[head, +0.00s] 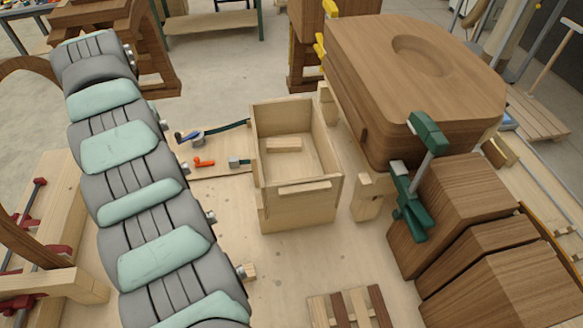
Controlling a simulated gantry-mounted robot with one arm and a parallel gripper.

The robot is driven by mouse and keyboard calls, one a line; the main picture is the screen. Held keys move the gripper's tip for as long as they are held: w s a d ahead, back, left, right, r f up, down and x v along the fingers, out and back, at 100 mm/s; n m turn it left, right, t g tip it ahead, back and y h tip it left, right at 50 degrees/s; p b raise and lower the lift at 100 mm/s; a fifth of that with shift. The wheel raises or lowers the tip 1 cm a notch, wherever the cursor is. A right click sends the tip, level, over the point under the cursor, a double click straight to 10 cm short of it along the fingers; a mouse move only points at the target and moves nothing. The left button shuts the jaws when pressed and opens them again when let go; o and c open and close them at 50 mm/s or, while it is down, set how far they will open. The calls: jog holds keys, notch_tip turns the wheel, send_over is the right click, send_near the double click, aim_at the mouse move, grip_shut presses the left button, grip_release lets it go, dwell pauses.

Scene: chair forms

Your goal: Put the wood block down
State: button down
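A small pale wood block (284,145) lies inside an open-topped pale wooden box (297,214) in the middle of the head view. Another short pale wood piece (304,187) lies along the top of the box's near wall. I cannot tell which of these pieces is the task's wood block. My gripper is not in view, so I cannot see whether it holds anything.
A large brown wooden seat form (385,85) with a green clamp (408,205) stands right of the box. Brown blocks (462,225) fill the lower right. Slatted wood strips (350,308) lie at the bottom. The pale tabletop (300,260) is bare before the box.

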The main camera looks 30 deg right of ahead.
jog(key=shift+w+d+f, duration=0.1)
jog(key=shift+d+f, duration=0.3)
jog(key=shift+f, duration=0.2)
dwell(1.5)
